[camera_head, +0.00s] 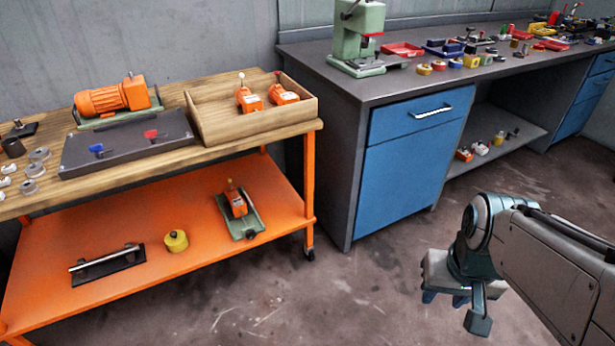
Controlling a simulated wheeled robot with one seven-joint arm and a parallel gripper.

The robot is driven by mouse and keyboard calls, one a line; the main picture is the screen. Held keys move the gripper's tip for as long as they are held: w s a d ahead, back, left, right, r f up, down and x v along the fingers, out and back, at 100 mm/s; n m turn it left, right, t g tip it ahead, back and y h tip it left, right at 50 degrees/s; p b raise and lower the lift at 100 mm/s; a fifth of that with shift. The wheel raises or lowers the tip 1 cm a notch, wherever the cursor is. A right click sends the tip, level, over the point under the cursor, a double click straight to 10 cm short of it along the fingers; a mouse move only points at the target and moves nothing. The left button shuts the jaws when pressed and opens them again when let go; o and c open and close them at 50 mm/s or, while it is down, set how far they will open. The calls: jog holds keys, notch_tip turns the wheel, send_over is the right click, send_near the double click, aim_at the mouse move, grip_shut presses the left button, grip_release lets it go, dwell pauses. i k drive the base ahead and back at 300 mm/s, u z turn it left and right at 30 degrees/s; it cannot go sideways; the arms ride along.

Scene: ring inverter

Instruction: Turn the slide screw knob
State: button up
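A dark grey plate (128,144) on the bench top carries a blue knob (97,149) and a red knob (151,135). I cannot tell for certain which one is the slide screw knob. My gripper (454,308) hangs over the floor at lower right, pointing down, far from all of these. Its fingers appear apart, with nothing between them.
The wooden bench (60,199) holds an orange motor (112,99) and a wooden tray (232,132). A yellow cylinder (176,241) and a black plate with a bar handle (107,264) lie on the lower shelf. A blue-fronted workbench (402,174) stands behind. The floor between is clear.

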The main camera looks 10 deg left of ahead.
aim_at(251, 233)
jog(key=z, duration=0.15)
jog(key=i, duration=0.7)
jog(key=u, duration=0.65)
jog(key=i, duration=0.5)
jog(key=u, duration=0.45)
